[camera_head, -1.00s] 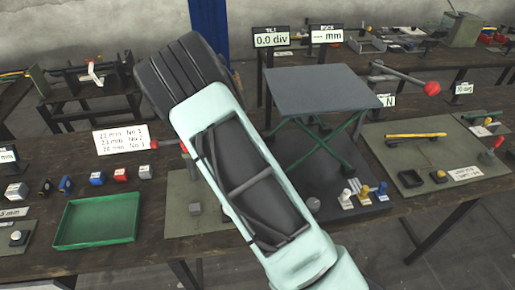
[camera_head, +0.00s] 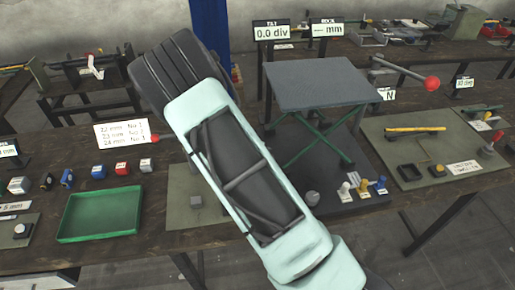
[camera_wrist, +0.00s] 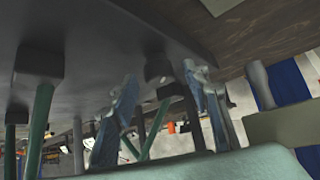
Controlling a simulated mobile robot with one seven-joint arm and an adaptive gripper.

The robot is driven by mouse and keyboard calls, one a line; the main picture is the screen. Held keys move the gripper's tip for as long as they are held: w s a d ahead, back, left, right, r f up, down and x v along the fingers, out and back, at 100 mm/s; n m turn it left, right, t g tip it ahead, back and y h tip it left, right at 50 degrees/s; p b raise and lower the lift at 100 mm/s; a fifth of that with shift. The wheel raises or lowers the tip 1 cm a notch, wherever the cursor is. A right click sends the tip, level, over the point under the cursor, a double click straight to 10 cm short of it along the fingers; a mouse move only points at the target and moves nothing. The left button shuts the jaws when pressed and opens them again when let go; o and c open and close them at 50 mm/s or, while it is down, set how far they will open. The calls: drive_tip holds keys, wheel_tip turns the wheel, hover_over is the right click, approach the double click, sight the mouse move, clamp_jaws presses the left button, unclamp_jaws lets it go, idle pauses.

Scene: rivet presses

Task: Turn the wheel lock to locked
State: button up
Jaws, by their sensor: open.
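I cannot make out a wheel lock for certain in either view. In the head view, a lift table (camera_head: 325,84) with a grey top and green crossed legs stands on a dark base. A white lever (camera_head: 344,190), a yellow lever (camera_head: 363,188), a blue lever (camera_head: 381,184) and a grey knob (camera_head: 312,198) sit along its front. My arm covers the table's left side and hides my gripper there. In the wrist view, two bluish-grey shapes, apparently my gripper's (camera_wrist: 160,80) fingers, stand apart with nothing seen held, below a dark flat surface and near green legs (camera_wrist: 42,125).
A green tray (camera_head: 100,238) lies on the bench at left, with several small blocks behind it. A long lever with a red ball (camera_head: 432,83) reaches out at right. A grey-green board (camera_head: 412,172) with a yellow-handled tool lies on the right bench.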

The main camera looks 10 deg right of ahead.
drive_tip(key=v, duration=0.2)
drive_tip(key=shift+s+a+r, duration=0.15)
drive_tip(key=shift+a+r, duration=0.05)
drive_tip(key=s+a, duration=0.2)
drive_tip(key=s, duration=0.1)
drive_tip(key=s+a, duration=0.2)
drive_tip(key=s, duration=0.2)
drive_tip(key=s+a, duration=0.2)
drive_tip(key=s, duration=0.1)
drive_tip(key=shift+s+r, duration=0.15)
drive_tip(key=shift+s, duration=0.2)
drive_tip(key=shift+a, duration=0.1)
